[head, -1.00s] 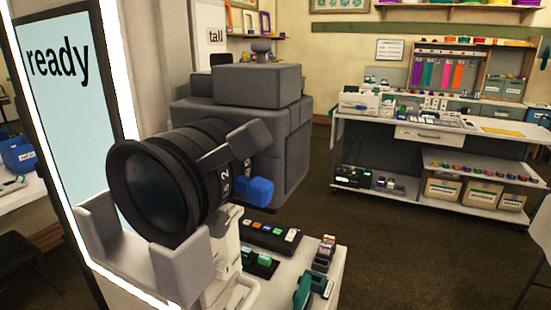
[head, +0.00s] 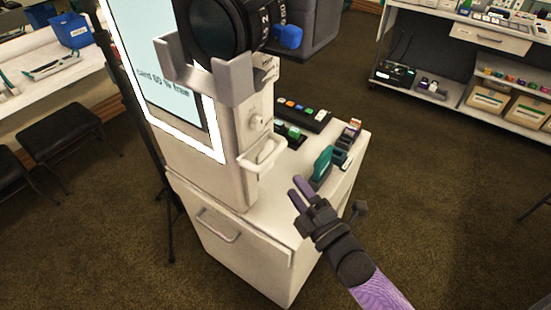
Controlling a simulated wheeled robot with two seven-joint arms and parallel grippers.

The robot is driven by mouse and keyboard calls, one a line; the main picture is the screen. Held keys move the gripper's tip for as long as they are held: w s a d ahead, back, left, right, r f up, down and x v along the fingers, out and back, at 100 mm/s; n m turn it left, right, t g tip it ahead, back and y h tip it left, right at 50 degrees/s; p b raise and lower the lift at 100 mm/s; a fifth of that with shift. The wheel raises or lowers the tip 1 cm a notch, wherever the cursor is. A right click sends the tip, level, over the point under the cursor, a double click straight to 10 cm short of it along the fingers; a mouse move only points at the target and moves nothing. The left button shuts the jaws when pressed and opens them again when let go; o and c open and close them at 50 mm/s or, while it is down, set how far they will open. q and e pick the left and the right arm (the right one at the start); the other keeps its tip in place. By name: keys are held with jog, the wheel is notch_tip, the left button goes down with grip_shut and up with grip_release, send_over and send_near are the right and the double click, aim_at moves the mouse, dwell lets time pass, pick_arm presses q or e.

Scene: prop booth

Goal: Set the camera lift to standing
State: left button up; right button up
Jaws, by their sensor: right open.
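The camera lift is a pale upright column (head: 225,150) with a grey bracket (head: 225,78) that cradles a black-lensed camera (head: 222,28), cut off by the top edge. A small round knob (head: 257,122) and a white loop handle (head: 262,158) are on the column's right side. A blue lever (head: 288,36) sits beside the lens. My right gripper (head: 299,187) is open and empty, in front of the cabinet top and apart from the handle, to its lower right. My left gripper is out of view.
The white cabinet (head: 228,258) carries a button strip (head: 303,113), a green-and-black device (head: 322,164) close to my right gripper and small boxes (head: 348,135). A lit screen (head: 165,65) and black stand (head: 150,130) are at left. Floor at right is open.

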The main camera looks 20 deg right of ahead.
aim_at(272, 153)
jog(key=b+x, duration=0.1)
jog(key=x, duration=0.9)
jog(key=shift+f, duration=0.2)
grip_shut()
dwell(0.8)
